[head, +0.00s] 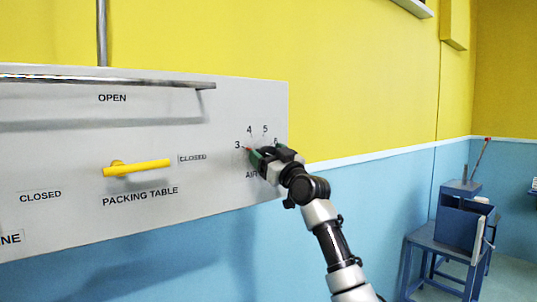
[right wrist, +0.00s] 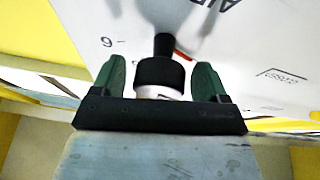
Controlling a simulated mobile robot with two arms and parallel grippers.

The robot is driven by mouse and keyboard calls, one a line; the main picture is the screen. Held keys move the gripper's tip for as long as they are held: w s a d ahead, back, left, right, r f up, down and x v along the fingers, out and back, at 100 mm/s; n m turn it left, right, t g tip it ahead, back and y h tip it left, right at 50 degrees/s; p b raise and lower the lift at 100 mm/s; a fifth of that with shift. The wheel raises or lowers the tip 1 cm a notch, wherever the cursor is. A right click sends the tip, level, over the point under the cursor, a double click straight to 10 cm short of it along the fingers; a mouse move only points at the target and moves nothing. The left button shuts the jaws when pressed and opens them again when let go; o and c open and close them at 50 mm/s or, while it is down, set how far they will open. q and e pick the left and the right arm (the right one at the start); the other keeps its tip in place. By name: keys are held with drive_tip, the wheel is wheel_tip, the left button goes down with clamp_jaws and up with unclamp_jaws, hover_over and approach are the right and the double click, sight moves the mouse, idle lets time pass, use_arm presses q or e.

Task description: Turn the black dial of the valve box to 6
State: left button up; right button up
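The valve box (head: 225,110) is a pale grey panel on the wall, with the numerals 3, 4, 5 and a partly covered 6 (head: 276,141) near its right edge. My right gripper (head: 262,156) is at that scale and hides most of the dial in the head view. A small red mark shows beside the 3. In the right wrist view the black dial (right wrist: 161,72) stands between the two green fingers, with a gap on each side. The right gripper is open around it. My left gripper is not in view.
A yellow lever (head: 136,168) lies nearly level on the panel, beside a CLOSED label. A metal bar (head: 110,81) runs along the panel's upper left. A blue stand with a box (head: 461,222) is at the far right, away from my arm.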

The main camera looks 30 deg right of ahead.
drive_tip(key=c, duration=0.9)
drive_tip(key=shift+o, duration=0.2)
